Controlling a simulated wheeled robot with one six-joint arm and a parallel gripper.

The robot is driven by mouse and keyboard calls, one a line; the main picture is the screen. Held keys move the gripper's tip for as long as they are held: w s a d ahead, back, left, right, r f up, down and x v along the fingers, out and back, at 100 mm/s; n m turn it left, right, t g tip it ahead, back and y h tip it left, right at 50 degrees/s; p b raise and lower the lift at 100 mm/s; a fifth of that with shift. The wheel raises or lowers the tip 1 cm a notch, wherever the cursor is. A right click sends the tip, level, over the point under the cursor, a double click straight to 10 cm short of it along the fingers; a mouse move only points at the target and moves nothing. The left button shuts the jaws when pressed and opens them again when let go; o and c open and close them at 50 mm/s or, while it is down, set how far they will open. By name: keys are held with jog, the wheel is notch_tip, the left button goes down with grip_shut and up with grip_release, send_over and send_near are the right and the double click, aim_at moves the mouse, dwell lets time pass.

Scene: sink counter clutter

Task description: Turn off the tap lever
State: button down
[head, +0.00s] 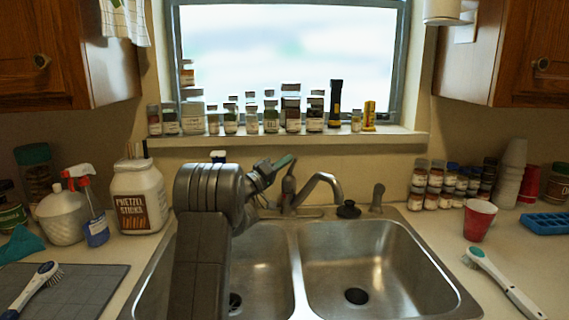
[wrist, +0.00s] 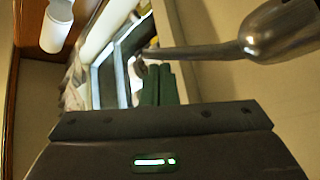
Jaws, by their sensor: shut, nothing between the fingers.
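The metal tap (head: 322,185) stands behind the double sink, with its curved spout to the right. Its lever (head: 288,184) rises from the tap body at the left of the spout, with a small reddish mark near its top. My gripper (head: 284,161) has green fingers, shut and empty, just above and beside the lever top. I cannot tell whether they touch it. In the wrist view the shut fingers (wrist: 158,84) point away, and a metal part of the tap (wrist: 285,30) reaches in from the right, close by. My arm hides part of the left basin.
The left and right basins (head: 354,262) look empty. A black stopper (head: 348,209) and a small sprayer (head: 377,198) sit right of the tap. Jars line the window sill (head: 385,138) above. A red cup (head: 479,220) and brush (head: 500,282) are on the right counter.

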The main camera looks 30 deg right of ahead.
jog(key=b+v, duration=0.3)
jog(key=v, duration=1)
jog(key=shift+a, duration=0.35)
jog(key=shift+f, duration=0.15)
jog(key=s+p+x, duration=0.1)
jog(key=p+x, duration=0.2)
jog(key=x, duration=1.1)
jog(key=shift+w, duration=0.35)
jog(key=shift+f, duration=0.1)
